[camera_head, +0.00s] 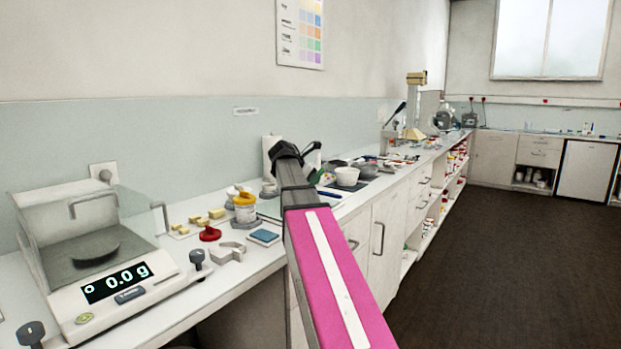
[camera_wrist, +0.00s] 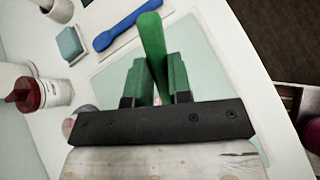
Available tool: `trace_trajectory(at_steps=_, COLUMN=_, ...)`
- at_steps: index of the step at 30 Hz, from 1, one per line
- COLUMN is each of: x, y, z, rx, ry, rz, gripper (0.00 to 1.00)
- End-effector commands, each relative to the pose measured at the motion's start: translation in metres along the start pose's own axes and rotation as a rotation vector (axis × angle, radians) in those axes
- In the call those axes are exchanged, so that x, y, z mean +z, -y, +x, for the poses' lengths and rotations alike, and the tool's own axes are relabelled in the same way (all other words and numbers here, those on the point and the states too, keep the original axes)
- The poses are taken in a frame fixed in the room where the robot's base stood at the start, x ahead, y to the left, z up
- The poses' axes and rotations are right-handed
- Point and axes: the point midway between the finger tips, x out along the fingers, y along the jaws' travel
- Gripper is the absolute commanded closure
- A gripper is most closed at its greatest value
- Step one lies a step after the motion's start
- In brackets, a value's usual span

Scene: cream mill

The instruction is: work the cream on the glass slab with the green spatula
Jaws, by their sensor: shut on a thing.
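In the wrist view my gripper (camera_wrist: 157,72) is shut on the green spatula (camera_wrist: 151,35), whose broad end stands up from between the two green fingers. The pale green glass slab (camera_wrist: 106,82) lies on the white worktop below and behind the fingers, partly hidden by the gripper's black bar. Whether the spatula touches the slab I cannot tell. I cannot make out the cream; it may be hidden by the gripper. In the head view my arm reaches over the bench and hides most of the gripper and slab.
A blue spatula (camera_wrist: 125,25), a blue block (camera_wrist: 68,43) and a red-and-white jar (camera_wrist: 30,93) lie near the slab. In the head view a balance (camera_head: 105,275) stands at the left, with a yellow-and-white jar (camera_head: 245,208) and white bowl (camera_head: 347,176) on the bench. The floor (camera_head: 480,255) at right is clear.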

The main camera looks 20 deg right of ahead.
Motion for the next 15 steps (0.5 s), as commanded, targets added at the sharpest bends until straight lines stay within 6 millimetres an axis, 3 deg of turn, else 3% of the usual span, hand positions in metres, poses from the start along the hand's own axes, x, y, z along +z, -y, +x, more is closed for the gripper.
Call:
trace_trajectory(at_steps=6, x=0.000, y=0.011, z=-0.003, rx=0.000, ry=0.000, rz=0.000, gripper=1.00)
trace_trajectory(at_steps=15, x=0.001, y=-0.007, z=0.002, rx=0.000, ry=0.000, rz=0.000, gripper=1.00)
